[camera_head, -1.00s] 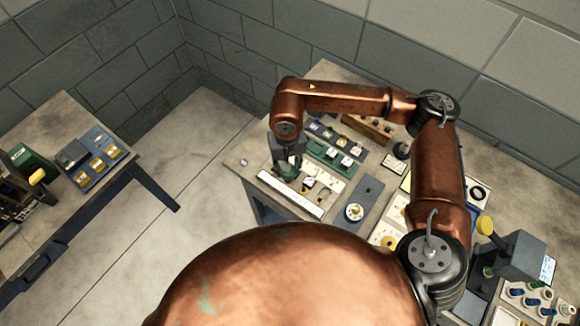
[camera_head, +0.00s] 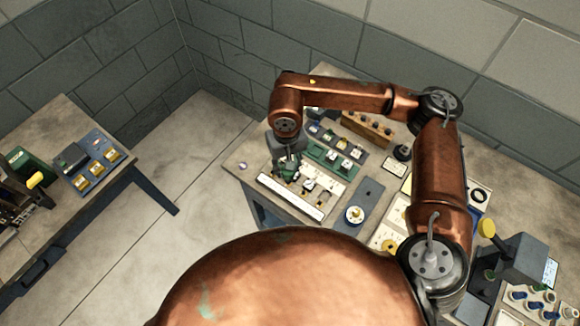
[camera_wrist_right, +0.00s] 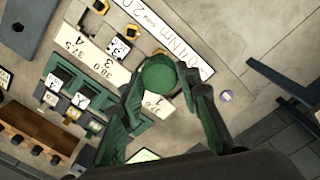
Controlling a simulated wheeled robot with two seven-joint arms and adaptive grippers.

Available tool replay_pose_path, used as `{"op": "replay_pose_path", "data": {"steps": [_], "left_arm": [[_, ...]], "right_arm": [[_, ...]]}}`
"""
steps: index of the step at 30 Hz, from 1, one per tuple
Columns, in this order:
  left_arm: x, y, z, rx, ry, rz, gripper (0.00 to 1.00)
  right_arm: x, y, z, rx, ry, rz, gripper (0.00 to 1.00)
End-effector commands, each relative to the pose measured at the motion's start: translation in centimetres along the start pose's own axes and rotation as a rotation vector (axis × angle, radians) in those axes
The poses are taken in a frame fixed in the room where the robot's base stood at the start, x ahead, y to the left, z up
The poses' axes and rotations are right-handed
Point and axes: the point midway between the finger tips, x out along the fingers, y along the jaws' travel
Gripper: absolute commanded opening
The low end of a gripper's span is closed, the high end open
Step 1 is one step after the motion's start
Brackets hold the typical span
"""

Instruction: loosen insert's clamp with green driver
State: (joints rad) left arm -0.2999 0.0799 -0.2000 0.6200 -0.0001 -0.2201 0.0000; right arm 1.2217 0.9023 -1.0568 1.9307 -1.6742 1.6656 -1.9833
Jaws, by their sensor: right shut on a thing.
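My right gripper (camera_head: 286,170) is low over the white driver rack (camera_head: 300,203) at the near left corner of the right bench. In the right wrist view its two fingers (camera_wrist_right: 166,92) are shut on the round green driver (camera_wrist_right: 159,74), seen end-on. The driver is over the rack's labelled strip (camera_wrist_right: 176,35), and I cannot tell whether it touches the rack. The insert's clamp cannot be made out for sure. My left gripper is not in view.
Behind the rack are a green holder (camera_head: 322,155) with white-labelled pieces and a wooden block (camera_head: 368,129). A grey plate (camera_head: 372,188) lies to the right. A blue plate (camera_head: 84,184) with yellow squares is on the left bench. Open floor separates the benches.

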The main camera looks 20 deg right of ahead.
Motion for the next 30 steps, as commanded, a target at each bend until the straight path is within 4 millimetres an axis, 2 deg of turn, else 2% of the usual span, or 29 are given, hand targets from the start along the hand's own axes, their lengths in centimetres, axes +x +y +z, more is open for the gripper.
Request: {"op": "replay_pose_path", "data": {"steps": [15, 26, 30], "left_arm": [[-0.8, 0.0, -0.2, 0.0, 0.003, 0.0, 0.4], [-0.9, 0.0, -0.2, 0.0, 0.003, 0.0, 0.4], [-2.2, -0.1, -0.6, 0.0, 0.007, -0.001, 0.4]], "right_arm": [[-2.6, 0.0, 0.0, 0.001, 0.001, -0.001, 0.0], [-2.9, 0.0, 0.0, 0.001, 0.0, -0.001, 0.0], [-3.7, 1.2, 0.2, 0.013, -0.001, -0.003, 0.0]]}}
